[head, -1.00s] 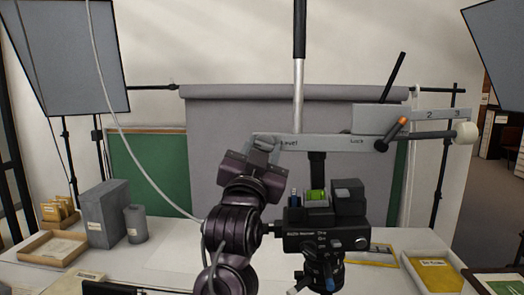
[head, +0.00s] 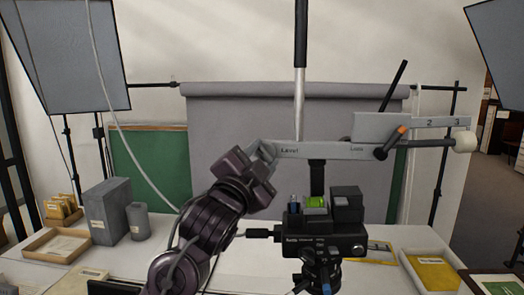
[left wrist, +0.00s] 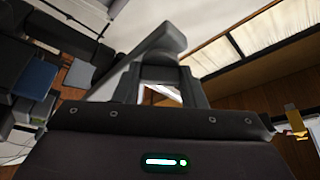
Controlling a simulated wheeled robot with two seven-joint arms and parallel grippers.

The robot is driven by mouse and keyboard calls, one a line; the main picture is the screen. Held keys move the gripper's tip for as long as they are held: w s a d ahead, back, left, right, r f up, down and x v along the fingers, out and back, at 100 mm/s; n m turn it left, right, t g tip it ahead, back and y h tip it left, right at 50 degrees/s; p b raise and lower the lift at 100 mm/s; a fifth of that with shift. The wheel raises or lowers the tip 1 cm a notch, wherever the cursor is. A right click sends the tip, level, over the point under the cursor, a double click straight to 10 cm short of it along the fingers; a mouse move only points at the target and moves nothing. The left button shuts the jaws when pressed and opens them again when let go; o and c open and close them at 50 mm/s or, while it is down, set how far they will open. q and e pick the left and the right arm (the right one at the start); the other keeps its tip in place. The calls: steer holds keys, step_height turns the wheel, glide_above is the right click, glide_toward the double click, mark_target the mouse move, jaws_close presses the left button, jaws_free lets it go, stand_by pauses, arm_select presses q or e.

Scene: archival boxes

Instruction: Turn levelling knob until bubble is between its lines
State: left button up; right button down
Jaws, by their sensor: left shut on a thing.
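The grey bar (head: 325,150) above the camera bears the words "Level" at its left end and "Lock" further right. My left gripper (head: 264,152) is at the "Level" end, its jaws shut on the levelling knob, which they mostly hide in the head view. In the left wrist view the dark rounded knob (left wrist: 170,57) sits between the two fingers, with the grey bar beside it. The bright green bubble vial (head: 315,203) is on top of the black camera (head: 322,236). Its bubble and lines are too small to read. My right gripper is not in view.
An orange-tipped lever (head: 393,141) and a pale knob (head: 465,141) are at the bar's right. A grey box (head: 106,211), a grey cylinder (head: 138,221) and a wooden tray (head: 30,253) stand on the table's left. A white tray (head: 408,262) is at the right.

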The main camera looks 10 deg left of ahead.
arm_select(q)
steer(key=shift+r+m+g+p, duration=0.1)
steer(key=shift+m+g+p, duration=0.55)
steer(key=shift+m, duration=0.65)
steer(key=o, duration=1)
steer(key=shift+s+a+f, duration=0.1)
steer(key=shift+s+f, duration=0.1)
steer(key=shift+s, duration=0.1)
steer(key=b+v, duration=0.2)
steer(key=v, duration=0.5)
